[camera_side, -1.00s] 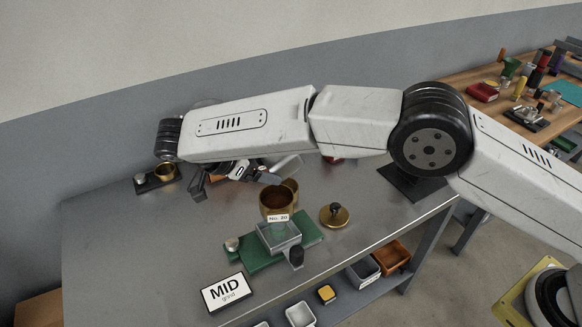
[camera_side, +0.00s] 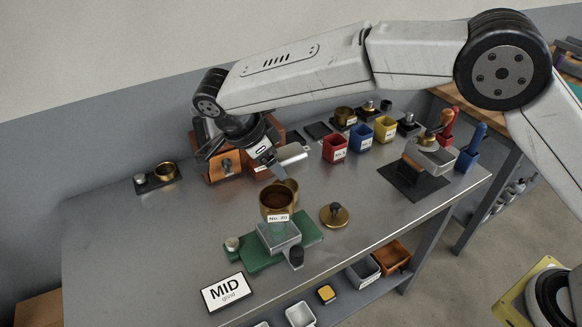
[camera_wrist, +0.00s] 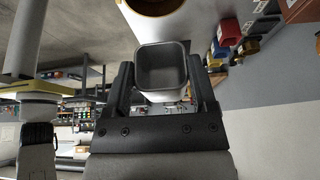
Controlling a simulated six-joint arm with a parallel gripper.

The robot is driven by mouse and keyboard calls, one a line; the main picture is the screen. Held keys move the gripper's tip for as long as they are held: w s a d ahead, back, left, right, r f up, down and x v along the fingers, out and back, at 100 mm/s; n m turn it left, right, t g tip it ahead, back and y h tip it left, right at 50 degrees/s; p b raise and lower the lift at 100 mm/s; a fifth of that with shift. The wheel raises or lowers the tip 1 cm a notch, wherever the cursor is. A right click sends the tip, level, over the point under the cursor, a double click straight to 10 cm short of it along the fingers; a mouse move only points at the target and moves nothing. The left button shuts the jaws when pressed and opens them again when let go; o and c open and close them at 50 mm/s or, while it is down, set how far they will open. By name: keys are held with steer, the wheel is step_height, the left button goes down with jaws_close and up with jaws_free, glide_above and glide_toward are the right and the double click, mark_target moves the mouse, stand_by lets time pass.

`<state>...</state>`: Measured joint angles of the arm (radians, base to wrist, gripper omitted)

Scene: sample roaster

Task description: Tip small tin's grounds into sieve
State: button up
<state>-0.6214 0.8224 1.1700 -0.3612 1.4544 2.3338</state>
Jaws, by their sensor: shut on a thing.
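The sieve (camera_side: 275,206), a brass cup labelled "No. 20", stands on a clear box on a green base (camera_side: 262,260). Its inside looks brown. My gripper (camera_side: 268,162) is above and just behind it. In the wrist view my gripper (camera_wrist: 163,90) is shut on a small grey square tin (camera_wrist: 163,68), its mouth towards the camera. The tin's inside looks bare grey, with no grounds visible. In the side view the tin (camera_side: 279,173) shows only as a small grey piece above the sieve's back edge. A brass rim (camera_wrist: 152,8) shows beyond the tin in the wrist view.
A brass lid with a knob (camera_side: 334,215) lies right of the sieve. Red (camera_side: 334,148), blue (camera_side: 361,137) and yellow (camera_side: 385,129) bins stand at the back.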

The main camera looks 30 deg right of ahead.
mark_target(284, 152)
steer(key=y, duration=0.2)
steer(key=d+r+y, duration=0.1)
steer(key=y, duration=0.1)
steer(key=d+y, duration=0.1)
steer(key=y, duration=0.1)
steer(key=shift+d+r+y, duration=0.15)
steer(key=shift+r+y, duration=0.15)
steer(key=shift+r, duration=0.1)
steer(key=shift+d+r+t+y, duration=0.15)
steer(key=shift+d+y, duration=0.15)
steer(key=shift+y, duration=0.7)
steer(key=shift+d+r+t+y, duration=0.15)
steer(key=shift+d+y, duration=0.1)
steer(key=shift+y, duration=0.75)
steer(key=shift+d+r+y, duration=0.15)
steer(key=shift+d+y, duration=0.15)
steer(key=shift+y, duration=0.7)
steer(key=shift+s+d+f+y, duration=0.1)
steer(key=shift+f+y, duration=0.05)
steer(key=shift+y, duration=0.85)
steer(key=shift+w+d+f+y, duration=0.1)
steer(key=shift+f+y, duration=0.1)
steer(key=shift+y, duration=0.8)
steer(key=shift+s+d+f+y, duration=0.1)
steer(key=shift+f+y, duration=0.05)
steer(key=shift+y, duration=0.85)
